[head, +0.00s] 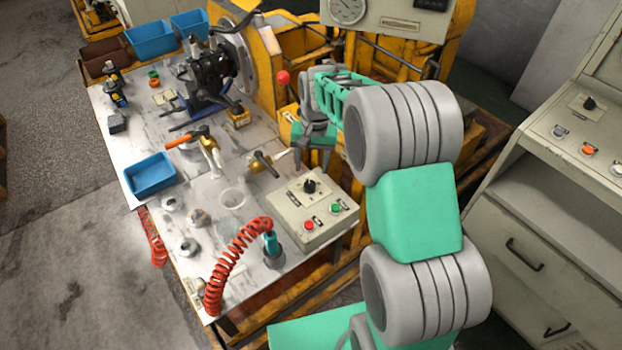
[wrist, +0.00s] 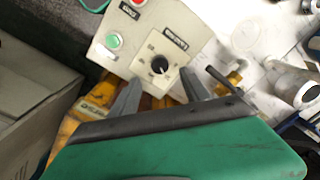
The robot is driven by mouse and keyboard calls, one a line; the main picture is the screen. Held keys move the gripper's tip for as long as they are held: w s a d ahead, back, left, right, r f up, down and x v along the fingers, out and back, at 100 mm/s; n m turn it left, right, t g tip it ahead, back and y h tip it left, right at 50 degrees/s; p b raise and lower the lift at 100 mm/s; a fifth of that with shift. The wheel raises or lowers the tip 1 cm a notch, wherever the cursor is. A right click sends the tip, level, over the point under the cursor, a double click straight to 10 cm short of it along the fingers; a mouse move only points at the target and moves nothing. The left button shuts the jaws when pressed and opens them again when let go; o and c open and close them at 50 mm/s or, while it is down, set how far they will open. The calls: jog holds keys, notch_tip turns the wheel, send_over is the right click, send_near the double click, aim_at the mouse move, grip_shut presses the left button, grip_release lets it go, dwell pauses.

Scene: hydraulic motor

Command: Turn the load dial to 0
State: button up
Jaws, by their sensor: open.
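The load dial (head: 310,186) is a black knob on a beige control box at the right front of the workbench. In the wrist view the dial (wrist: 160,66) sits on a light plate with a label, just beyond the fingertips and between them. The marks around it are too small to read. My gripper (head: 313,170) is open and empty, pointing down behind and above the box, apart from the dial. In the wrist view its two grey fingers (wrist: 162,80) are spread.
The box also carries a red button (head: 309,225) and a green button (head: 336,208). A red coiled hose (head: 235,255) with a teal end stands beside it. A brass valve (head: 260,163) lies left of my gripper. A grey cabinet (head: 540,190) stands at the right.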

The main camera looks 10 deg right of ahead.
aim_at(310, 183)
notch_tip(310, 183, down, 8)
jog(key=shift+w+a+r+p, duration=0.1)
jog(key=shift+a+r+p, duration=0.05)
jog(key=shift+p, duration=0.25)
grip_shut()
dwell(0.4)
